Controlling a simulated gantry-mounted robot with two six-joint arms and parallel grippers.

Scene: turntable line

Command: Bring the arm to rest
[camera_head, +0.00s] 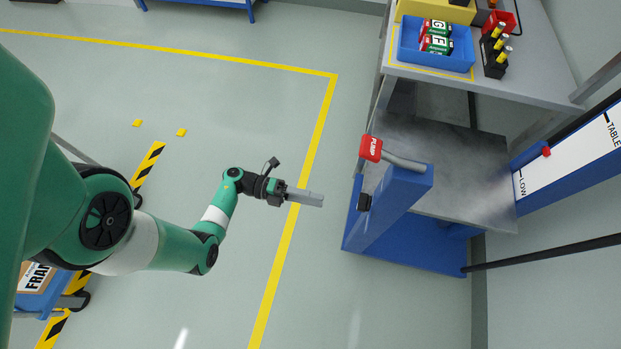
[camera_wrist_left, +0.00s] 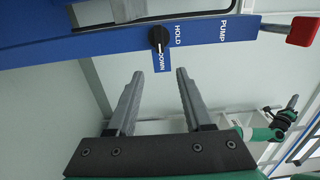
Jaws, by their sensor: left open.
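My left gripper (camera_head: 311,198) is open and empty, held in the air left of a blue lift post (camera_head: 393,205). In the left wrist view its two grey fingers (camera_wrist_left: 159,76) stand apart, and no object shows between them. Beyond the fingertips is a black knob (camera_wrist_left: 158,39) on a blue panel with HOLD, PUMP and DOWN labels; its white mark points toward DOWN. The knob also shows on the post (camera_head: 364,202), apart from the gripper. A green arm, seemingly my right one, shows small in the left wrist view; its gripper (camera_wrist_left: 292,102) is too small to read.
A red PUMP handle (camera_head: 371,148) sticks out from the post top. Behind is a grey lift table (camera_head: 470,165) and a bench holding a blue bin (camera_head: 408,56) of boxes. A blue cart (camera_head: 38,300) stands lower left. The floor around the left gripper is clear.

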